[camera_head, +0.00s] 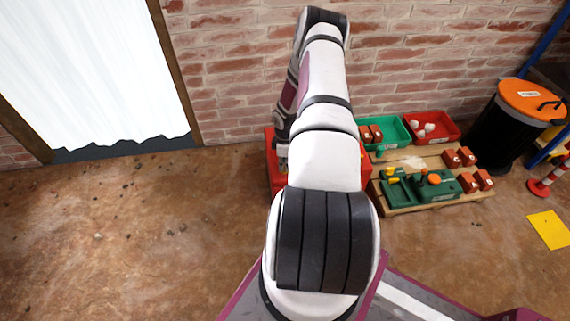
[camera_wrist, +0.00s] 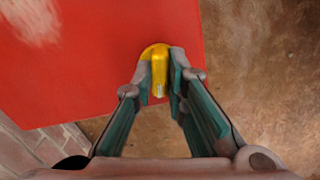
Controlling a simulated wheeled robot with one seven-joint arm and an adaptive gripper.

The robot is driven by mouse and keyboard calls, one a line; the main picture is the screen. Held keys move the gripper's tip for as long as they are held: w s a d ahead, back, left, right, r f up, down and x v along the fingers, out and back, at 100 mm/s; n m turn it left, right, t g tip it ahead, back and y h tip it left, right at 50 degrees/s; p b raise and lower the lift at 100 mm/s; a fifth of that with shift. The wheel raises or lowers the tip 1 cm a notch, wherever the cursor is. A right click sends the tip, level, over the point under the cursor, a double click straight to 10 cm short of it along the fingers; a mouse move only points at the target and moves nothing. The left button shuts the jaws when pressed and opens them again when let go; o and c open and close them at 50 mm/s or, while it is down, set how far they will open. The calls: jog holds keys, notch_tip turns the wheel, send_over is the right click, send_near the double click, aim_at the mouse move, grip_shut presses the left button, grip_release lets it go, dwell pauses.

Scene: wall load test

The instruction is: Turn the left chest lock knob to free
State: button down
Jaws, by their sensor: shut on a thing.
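The red chest (camera_head: 271,165) stands against the brick wall, mostly hidden behind my arm in the head view. In the wrist view its red surface (camera_wrist: 90,70) fills the upper left. A yellow knob (camera_wrist: 160,58) sits near the chest's edge. My gripper (camera_wrist: 163,85) has its two fingers closed on either side of the knob, holding it. The knob's bar points roughly down the picture, toward the gripper's palm. Any lock marking is not visible. In the head view the gripper is hard to make out behind the arm.
A wooden pallet (camera_head: 400,207) right of the chest carries a green bin (camera_head: 393,133), a red bin (camera_head: 432,127), red-brown blocks and green tools. A black bin with an orange lid (camera_head: 528,100) stands farther right. Floor at left is clear, before a white curtain (camera_head: 85,70).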

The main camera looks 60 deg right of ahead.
jog(key=m, duration=0.3)
jog(key=shift+m, duration=0.3)
jog(key=m, duration=0.3)
jog(key=shift+m+b, duration=0.4)
jog(key=m, duration=0.3)
jog(key=shift+m, duration=0.3)
jog(key=shift+m+b, duration=0.4)
jog(key=shift+m, duration=1.5)
jog(key=c, duration=1.6)
grip_release()
